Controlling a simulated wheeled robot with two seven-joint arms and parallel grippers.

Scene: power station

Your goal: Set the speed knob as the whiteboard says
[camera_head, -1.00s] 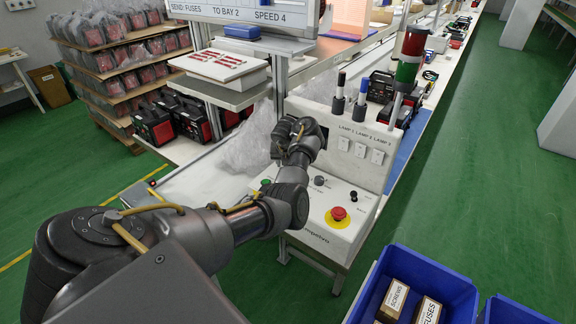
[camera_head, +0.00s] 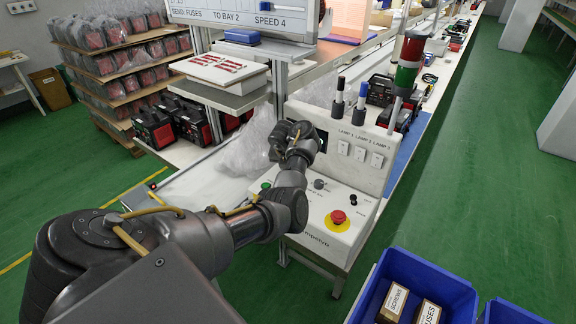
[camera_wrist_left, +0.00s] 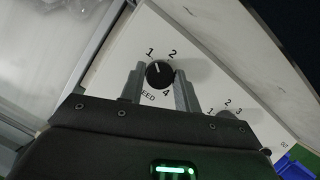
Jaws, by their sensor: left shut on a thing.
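The whiteboard (camera_head: 240,22) at the top reads "SEND: FUSES TO BAY 2 SPEED 4". The black speed knob (camera_wrist_left: 159,74) sits on the white panel (camera_wrist_left: 112,68) in the left wrist view. Its white mark points up, nearest the 1. The numbers 1, 2 and 4 show around it; 3 is hidden, as is part of the word SPEED. My left gripper (camera_wrist_left: 161,78) is shut on the knob, one finger on each side. In the head view my arm hides the knob and the fingertips. My right gripper is not in view.
A second knob (camera_head: 319,184), a red emergency button (camera_head: 338,217) and a green button (camera_head: 265,186) are on the console. Lamp switches (camera_head: 359,153) and a red-green signal tower (camera_head: 408,65) stand behind. Blue bins (camera_head: 447,284) are at the lower right.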

